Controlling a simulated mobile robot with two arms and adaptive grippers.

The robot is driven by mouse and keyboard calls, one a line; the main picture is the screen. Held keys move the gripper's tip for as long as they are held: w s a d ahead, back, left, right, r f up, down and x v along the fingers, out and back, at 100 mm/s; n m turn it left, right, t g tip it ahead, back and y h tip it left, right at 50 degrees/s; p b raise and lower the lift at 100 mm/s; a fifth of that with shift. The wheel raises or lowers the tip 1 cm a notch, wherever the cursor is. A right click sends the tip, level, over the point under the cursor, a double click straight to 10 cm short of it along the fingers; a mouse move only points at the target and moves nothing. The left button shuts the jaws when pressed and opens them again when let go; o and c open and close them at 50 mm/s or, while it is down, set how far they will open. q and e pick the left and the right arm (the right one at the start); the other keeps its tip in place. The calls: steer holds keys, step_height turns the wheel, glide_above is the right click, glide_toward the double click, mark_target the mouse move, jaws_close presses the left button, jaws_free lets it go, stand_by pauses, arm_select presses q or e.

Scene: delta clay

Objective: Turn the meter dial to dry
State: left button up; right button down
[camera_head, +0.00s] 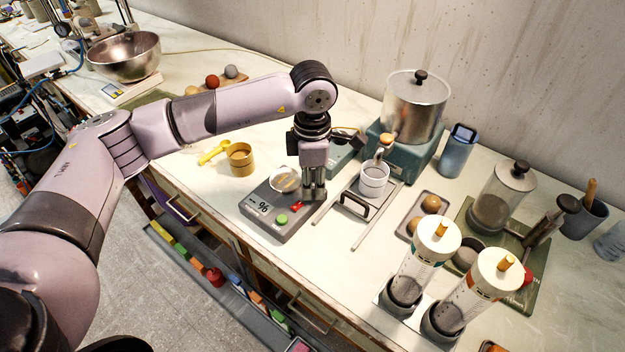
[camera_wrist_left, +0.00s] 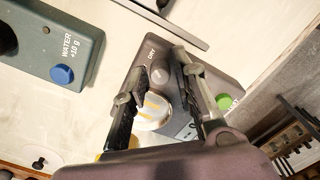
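The meter (camera_head: 262,222) is a dark grey box near the front edge of the bench, with a % display, a green button (camera_head: 282,219) and a small red part (camera_head: 297,206). A round dish (camera_head: 285,181) with pale pieces sits on it. My left gripper (camera_head: 313,196) points down at the meter's right back corner. In the left wrist view its two fingers (camera_wrist_left: 161,62) are apart, on either side of a grey rounded knob (camera_wrist_left: 160,76) beside the word DRY. I cannot tell whether they touch it, and its pointer direction is unclear. My right gripper is out of view.
A teal machine with a metal pot (camera_head: 414,105) stands behind, with a white cup (camera_head: 373,180) on rails to the right. A yellow cup (camera_head: 241,160) and spoon lie to the left. Clear cylinders (camera_head: 422,265) stand at the right front.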

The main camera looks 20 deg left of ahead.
mark_target(313, 186)
arm_select(q)
step_height(313, 186, up, 12)
stand_by(0.5)
steer(key=shift+s, duration=0.1)
